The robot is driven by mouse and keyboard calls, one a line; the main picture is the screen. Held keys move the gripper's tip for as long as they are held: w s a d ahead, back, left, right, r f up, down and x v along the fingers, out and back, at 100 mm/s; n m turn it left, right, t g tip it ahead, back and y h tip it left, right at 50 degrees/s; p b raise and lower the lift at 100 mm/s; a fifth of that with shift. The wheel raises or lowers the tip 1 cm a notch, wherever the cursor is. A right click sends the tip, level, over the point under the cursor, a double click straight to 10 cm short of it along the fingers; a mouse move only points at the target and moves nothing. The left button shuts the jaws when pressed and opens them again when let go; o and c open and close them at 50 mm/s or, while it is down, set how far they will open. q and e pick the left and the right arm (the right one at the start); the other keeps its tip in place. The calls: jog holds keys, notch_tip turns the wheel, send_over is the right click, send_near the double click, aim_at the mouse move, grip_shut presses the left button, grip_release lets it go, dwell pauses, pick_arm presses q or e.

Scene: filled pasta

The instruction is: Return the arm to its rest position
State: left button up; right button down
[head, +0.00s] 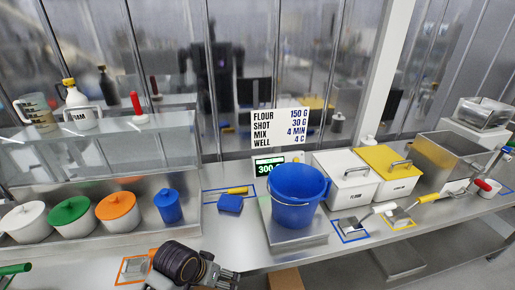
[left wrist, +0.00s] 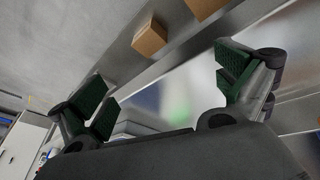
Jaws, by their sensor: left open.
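My left arm comes in at the bottom of the head view, and its gripper (head: 228,277) is over the front edge of the steel counter (head: 235,245). In the left wrist view the left gripper (left wrist: 165,88) has its two green-padded fingers wide apart, with nothing between them. A blue bucket (head: 297,198) stands upright on a scale to the right of the gripper, apart from it. My right gripper is not in view.
White, green and orange lidded pots (head: 118,210) and a blue container (head: 168,205) stand at left. A flour bin (head: 345,178) and a yellow-lidded bin (head: 390,172) stand at right. Brown boxes (left wrist: 150,38) show below the counter. The counter front between arm and scale is clear.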

pick_arm(q)
jog(key=shift+s+a+f+n+y, duration=0.6)
jog(key=shift+s+a+f+y, duration=0.6)
jog(key=shift+s+a, duration=3.25)
notch_tip(320, 180, down, 34)
jog(key=s+a+r+g, duration=0.1)
jog(key=s, duration=0.1)
jog(key=s+a+f, duration=0.2)
jog(key=s+f, duration=0.7)
jog(key=s, duration=0.1)
jog(key=s+a+f+g, duration=0.1)
jog(key=s+a+f, duration=0.1)
jog(key=s+f, duration=0.8)
jog(key=shift+s+a+f, duration=0.15)
jog(key=shift+s+f, duration=0.05)
jog(key=shift+s, duration=0.6)
